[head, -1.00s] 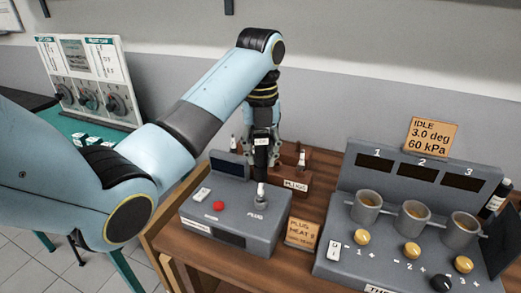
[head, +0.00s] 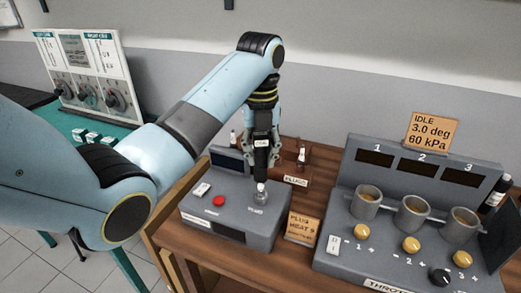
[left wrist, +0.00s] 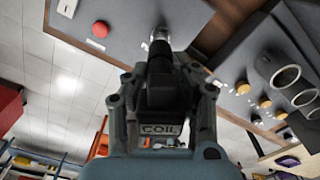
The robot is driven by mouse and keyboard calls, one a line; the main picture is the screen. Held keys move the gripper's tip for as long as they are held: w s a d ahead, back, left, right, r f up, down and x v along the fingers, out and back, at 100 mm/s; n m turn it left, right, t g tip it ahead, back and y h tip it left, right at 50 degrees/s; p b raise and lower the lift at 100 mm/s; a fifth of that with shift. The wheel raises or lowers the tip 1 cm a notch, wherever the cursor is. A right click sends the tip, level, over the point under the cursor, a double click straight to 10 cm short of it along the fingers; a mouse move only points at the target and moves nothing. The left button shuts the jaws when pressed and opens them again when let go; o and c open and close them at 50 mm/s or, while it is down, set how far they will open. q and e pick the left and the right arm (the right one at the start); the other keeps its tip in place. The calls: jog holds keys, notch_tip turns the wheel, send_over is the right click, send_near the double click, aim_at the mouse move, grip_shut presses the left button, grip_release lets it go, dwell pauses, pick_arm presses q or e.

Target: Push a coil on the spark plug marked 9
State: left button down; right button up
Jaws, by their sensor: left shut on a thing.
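My left gripper (head: 262,150) is shut on a black coil (head: 261,163) with a white label. The coil points down over a metal spark plug (head: 260,194) that stands in the top of a grey tester box (head: 205,226). The coil's lower end meets the plug's top in the picture; I cannot tell how far it is on. In the left wrist view the coil (left wrist: 160,85) reads "COIL", and its far end lines up with the plug (left wrist: 161,36). A sign (head: 303,228) beside the box mentions a plug and heat 9. My right gripper is not in view.
A wooden plug rack (head: 295,181) with upright plugs stands just behind the box. A grey throttle console (head: 400,245) with three cups and several knobs is to the right. The red button (head: 219,200) and white switch (head: 201,190) sit left of the plug.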

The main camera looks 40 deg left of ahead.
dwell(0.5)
pick_arm(q)
jog(key=shift+f, duration=1.1)
jog(key=c, duration=1)
grip_release()
